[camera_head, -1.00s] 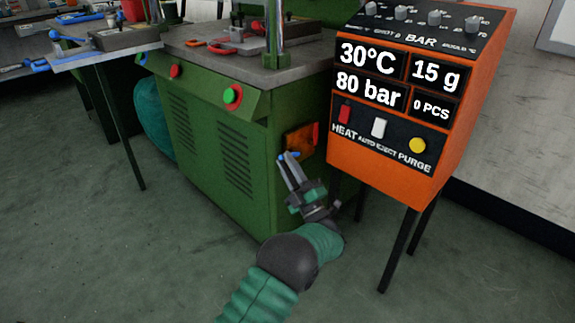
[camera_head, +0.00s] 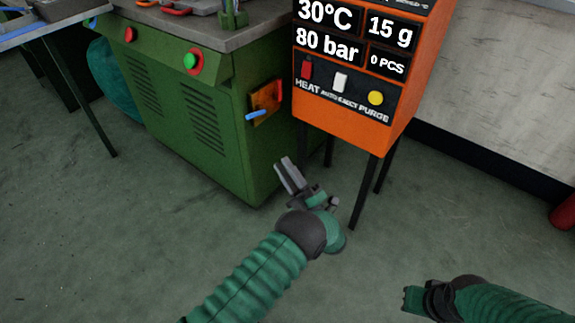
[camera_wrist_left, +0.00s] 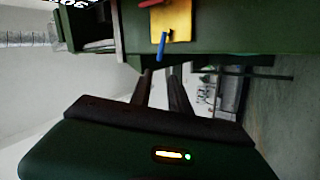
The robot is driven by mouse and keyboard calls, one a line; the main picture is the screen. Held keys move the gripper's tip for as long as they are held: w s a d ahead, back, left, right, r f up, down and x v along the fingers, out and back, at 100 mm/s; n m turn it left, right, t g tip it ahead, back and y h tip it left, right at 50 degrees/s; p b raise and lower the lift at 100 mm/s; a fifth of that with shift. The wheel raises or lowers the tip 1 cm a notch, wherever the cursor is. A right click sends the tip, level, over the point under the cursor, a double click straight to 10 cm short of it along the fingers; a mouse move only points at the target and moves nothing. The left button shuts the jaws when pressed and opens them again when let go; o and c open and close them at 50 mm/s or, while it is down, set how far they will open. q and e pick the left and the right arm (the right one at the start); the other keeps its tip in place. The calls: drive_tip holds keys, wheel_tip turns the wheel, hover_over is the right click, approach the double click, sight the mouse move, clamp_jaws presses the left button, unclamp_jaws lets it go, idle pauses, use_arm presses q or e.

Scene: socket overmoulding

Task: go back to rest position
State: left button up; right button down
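My left gripper (camera_head: 283,163) is in front of the green machine, below and to the right of the switch panel, and touches nothing. Its two fingers show a narrow gap with nothing between them in the left wrist view (camera_wrist_left: 160,72). The orange panel (camera_head: 264,103) on the machine's side carries a blue lever (camera_head: 257,115) and a red part (camera_head: 280,90). The blue lever also shows in the left wrist view (camera_wrist_left: 162,43), apart from the fingers. My right gripper (camera_head: 412,299) is low at the right; its fingers are too unclear to judge.
The green machine (camera_head: 205,150) stands at the left. The orange control box (camera_head: 345,125) stands on black legs just beyond my left gripper. A table (camera_head: 50,28) is at far left and a red object (camera_head: 565,212) at the right edge. The floor in front is clear.

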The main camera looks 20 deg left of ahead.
use_arm(q)
drive_tip(key=shift+s+d+f, duration=0.3)
drive_tip(key=shift+d+f, duration=0.1)
drive_tip(key=shift+d, duration=0.05)
drive_tip(key=shift+w+r, duration=0.1)
drive_tip(key=w+a+r+m+t+h+p, duration=0.1)
drive_tip(key=w+r+m+t+h+p, duration=0.3)
drive_tip(key=w+r+m+h, duration=0.55)
drive_tip(key=s+a+m+g+h+p, duration=0.1)
drive_tip(key=s+m+g+h+p, duration=0.55)
drive_tip(key=s, duration=1.15)
drive_tip(key=s+m+g+h+p, duration=0.4)
drive_tip(key=s+m+g, duration=0.5)
drive_tip(key=s, duration=0.8)
wheel_tip(320, 180, up, 36)
drive_tip(key=t+p, duration=0.1)
drive_tip(key=p, duration=3.4)
drive_tip(key=shift+w+d+h+p, duration=0.15)
drive_tip(key=shift+w+h+p, duration=0.15)
drive_tip(key=shift+w+p, duration=0.05)
